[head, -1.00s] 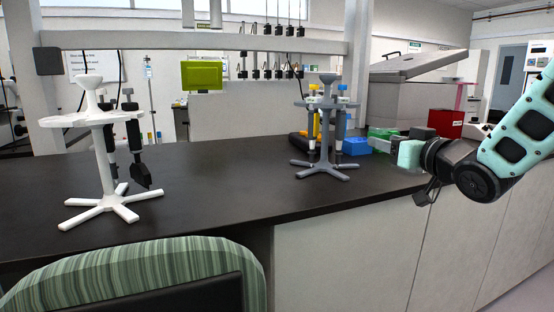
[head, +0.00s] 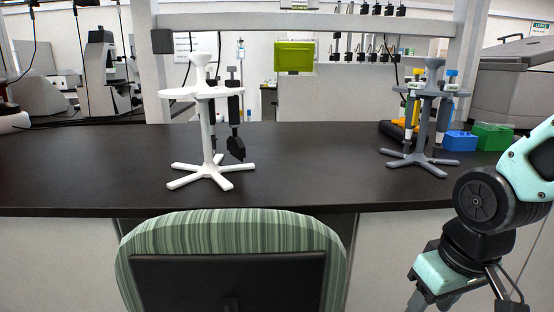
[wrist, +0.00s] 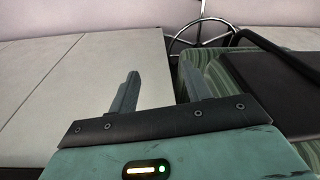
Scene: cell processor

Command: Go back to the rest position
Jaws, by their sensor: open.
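My gripper shows in the wrist view (wrist: 160,92) with its two fingers apart and nothing between them. The fingers point toward the pale cabinet front and the floor. In the head view my arm hangs at the lower right, in front of the bench, with the gripper's teal body below the bench-top edge. The fingertips are partly cut off by the bottom of that view.
A green striped chair (head: 230,230) stands close in front of the bench (head: 300,150); it also shows at right in the wrist view (wrist: 192,70). A white pipette stand (head: 207,130) and a grey pipette stand (head: 424,135) stand on the bench. Blue (head: 459,141) and green (head: 492,137) boxes sit at right.

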